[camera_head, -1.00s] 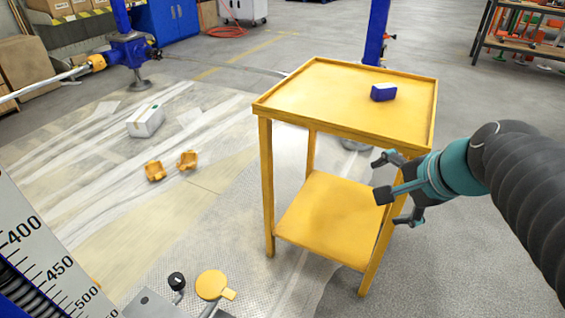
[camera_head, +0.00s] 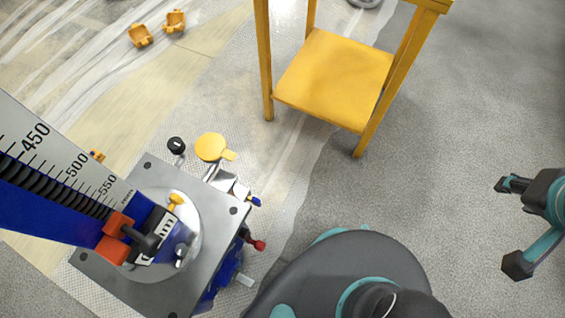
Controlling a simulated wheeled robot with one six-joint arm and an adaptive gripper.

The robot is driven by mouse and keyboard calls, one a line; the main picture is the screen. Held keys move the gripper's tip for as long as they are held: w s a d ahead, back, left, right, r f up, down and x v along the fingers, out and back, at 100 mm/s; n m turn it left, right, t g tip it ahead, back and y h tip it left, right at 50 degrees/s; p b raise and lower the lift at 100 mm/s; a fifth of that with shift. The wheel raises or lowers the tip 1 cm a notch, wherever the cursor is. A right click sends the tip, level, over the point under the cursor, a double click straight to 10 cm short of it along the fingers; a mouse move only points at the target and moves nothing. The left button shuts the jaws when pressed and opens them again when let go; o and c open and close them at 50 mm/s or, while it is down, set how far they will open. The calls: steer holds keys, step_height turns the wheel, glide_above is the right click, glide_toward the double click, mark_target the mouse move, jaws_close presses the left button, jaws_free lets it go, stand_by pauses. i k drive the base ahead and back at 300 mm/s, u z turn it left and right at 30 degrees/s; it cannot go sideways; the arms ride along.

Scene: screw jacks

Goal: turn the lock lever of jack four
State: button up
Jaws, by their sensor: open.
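A screw jack stands at the lower left, with a blue column, a white scale (camera_head: 70,165) and a grey top plate (camera_head: 140,195). A red-orange clamp with a black handle (camera_head: 142,238) and a small yellow knob (camera_head: 176,200) sit on it. A red-knobbed lever (camera_head: 256,244) and a blue-tipped lever (camera_head: 254,201) stick out at its right side. I see no number on the jack and cannot tell which of these is the lock lever. My gripper (camera_head: 511,225) is open and empty at the right edge, well apart from the jack.
A yellow disc (camera_head: 211,147) and a black knob (camera_head: 176,145) are beside the jack. Yellow pieces (camera_head: 140,36) lie on the floor at the upper left. Grey floor between table and gripper is clear.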

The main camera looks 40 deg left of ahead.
mark_target(259, 245)
steer(key=z, duration=0.55)
steer(key=i, duration=0.65)
steer(key=u, duration=4.35)
steer(key=i, duration=0.5)
steer(key=u, duration=0.1)
